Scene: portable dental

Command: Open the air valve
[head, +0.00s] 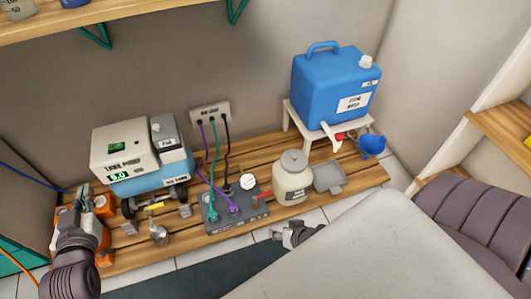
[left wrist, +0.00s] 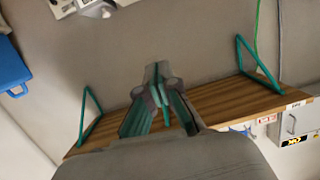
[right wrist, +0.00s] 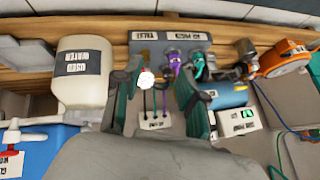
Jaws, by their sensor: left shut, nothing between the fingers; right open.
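No part is legibly marked as the air valve. In the head view, a small yellow handle (head: 155,206) sits in front of the blue tank (head: 150,180), and a red handle (head: 262,197) sits between the grey hose box (head: 236,212) and the used water jar (head: 293,182). My left gripper (head: 83,192) is shut and empty, beside the orange machine (head: 101,207); its fingers also show in the left wrist view (left wrist: 157,72). My right gripper (head: 290,236) is low in front of the jar. In the right wrist view it is open (right wrist: 157,88), with nothing held.
A blue water container (head: 335,85) stands on a white stand at the right. A grey tray (head: 329,176) and blue cup (head: 372,145) are near it. Purple, green and black cables run to a wall socket (head: 210,112).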

